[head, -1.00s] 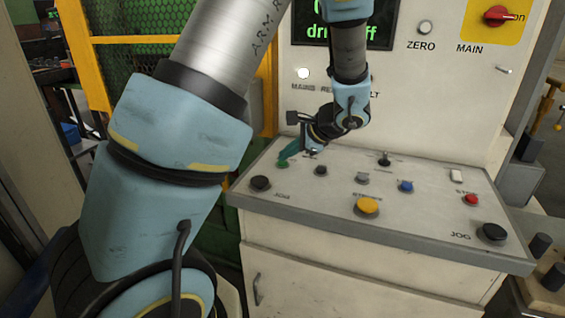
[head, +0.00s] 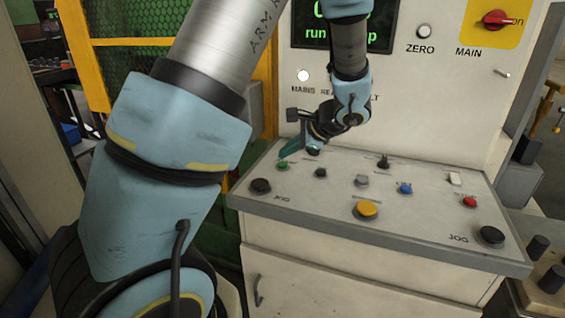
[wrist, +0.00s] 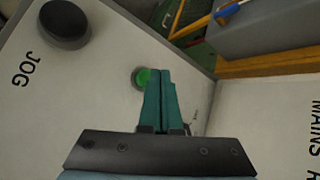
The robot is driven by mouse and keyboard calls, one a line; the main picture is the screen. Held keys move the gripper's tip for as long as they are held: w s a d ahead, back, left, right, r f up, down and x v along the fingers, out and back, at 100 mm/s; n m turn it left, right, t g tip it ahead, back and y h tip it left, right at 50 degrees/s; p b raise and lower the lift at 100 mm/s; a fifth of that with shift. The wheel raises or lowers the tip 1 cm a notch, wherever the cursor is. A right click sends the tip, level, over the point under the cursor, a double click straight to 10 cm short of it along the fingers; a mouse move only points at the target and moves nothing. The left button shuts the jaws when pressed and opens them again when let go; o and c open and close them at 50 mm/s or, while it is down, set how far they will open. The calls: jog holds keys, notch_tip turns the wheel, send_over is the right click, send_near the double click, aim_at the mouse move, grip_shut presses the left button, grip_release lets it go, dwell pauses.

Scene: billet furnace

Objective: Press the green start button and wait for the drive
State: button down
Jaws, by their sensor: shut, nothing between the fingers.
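The green start button (head: 283,165) sits at the back left of the sloping control desk (head: 330,212). In the wrist view the green button (wrist: 140,79) looks lit, and the fingers cover part of its right side. My gripper (head: 284,157) is shut and empty, its teal fingertips just above the button in the head view; a small gap seems to show. The closed fingertips (wrist: 160,72) also show in the wrist view. The display (head: 343,36) shows green text, partly hidden by my arm, with "run" readable in its lower line.
Around it are a black jog button (head: 260,186), a yellow button (head: 367,209), a blue button (head: 405,188), a red button (head: 470,201) and a black switch (head: 384,161). The upright panel carries a lit white mains lamp (head: 303,76) and a red main switch (head: 495,19).

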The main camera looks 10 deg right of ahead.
aim_at(286, 164)
jog(key=shift+r+p, duration=1.85)
jog(key=shift+r, duration=0.75)
jog(key=shift+f, duration=0.1)
jog(key=s+a+n+g, duration=0.1)
jog(key=a+n, duration=0.1)
jog(key=a, duration=0.1)
jog(key=s+a+f+n+g+h, duration=0.1)
jog(key=s+a+n, duration=0.1)
jog(key=a, duration=0.1)
jog(key=s+a+n+g, duration=0.1)
jog(key=s+a+g, duration=0.1)
jog(key=a, duration=0.1)
jog(key=shift+a+f+n, duration=0.15)
jog(key=shift+a+n, duration=0.25)
jog(key=s+a+r+n+g+h, duration=0.1)
jog(key=s+a+n+h, duration=0.4)
jog(key=n, duration=0.6)
jog(key=shift+s+a, duration=1.35)
jog(key=shift+s, duration=0.3)
